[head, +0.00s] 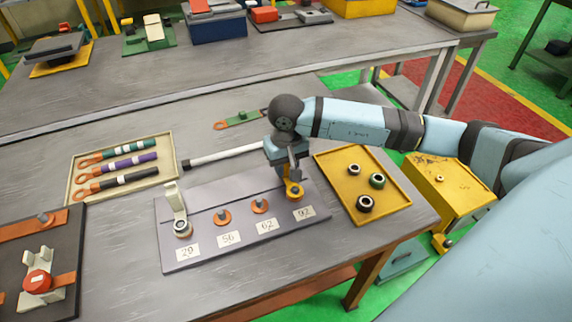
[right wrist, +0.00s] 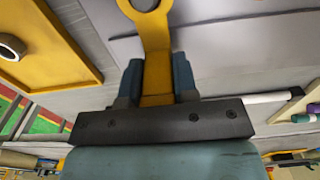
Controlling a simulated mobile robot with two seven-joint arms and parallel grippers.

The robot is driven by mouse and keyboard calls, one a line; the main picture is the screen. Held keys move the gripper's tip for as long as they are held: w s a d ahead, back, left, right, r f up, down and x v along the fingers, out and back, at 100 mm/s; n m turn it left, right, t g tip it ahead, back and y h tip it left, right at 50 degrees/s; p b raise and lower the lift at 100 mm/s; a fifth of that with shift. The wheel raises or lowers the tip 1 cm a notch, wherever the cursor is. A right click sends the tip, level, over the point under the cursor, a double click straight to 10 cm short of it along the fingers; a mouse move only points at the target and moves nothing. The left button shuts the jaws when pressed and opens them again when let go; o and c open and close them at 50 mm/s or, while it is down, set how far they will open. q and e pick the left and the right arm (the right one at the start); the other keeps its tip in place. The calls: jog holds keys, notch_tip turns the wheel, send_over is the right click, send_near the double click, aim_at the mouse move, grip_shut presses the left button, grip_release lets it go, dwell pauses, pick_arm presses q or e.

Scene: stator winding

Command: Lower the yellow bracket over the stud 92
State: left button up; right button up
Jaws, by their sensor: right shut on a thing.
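My right gripper (head: 286,168) is shut on the yellow bracket (head: 293,188) above the right end of the grey stud board (head: 205,251). In the right wrist view the bracket's shank (right wrist: 157,75) is between the fingers, and its ring end points away from them, partly cut off by the frame. In the head view the ring appears just over stud 92 (head: 295,198), by the label 92 (head: 304,212). The bracket and fingers partly hide that stud; I cannot tell whether the ring is around it. My left gripper is out of view.
Bare studs 56 (head: 222,216) and 62 (head: 259,205) have orange washers. A yellow tray (head: 335,163) with three rings lies right of the board. A tray of coloured handles (head: 76,163) lies left.

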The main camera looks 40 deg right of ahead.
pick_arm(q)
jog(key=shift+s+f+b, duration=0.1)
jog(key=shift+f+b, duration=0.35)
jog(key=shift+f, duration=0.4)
pick_arm(e)
jog(key=shift+f, duration=0.4)
jog(key=o, duration=1)
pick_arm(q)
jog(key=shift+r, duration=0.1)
pick_arm(e)
jog(key=shift+r, duration=0.1)
jog(key=shift+r+p, duration=1.35)
jog(key=shift+r, duration=2.15)
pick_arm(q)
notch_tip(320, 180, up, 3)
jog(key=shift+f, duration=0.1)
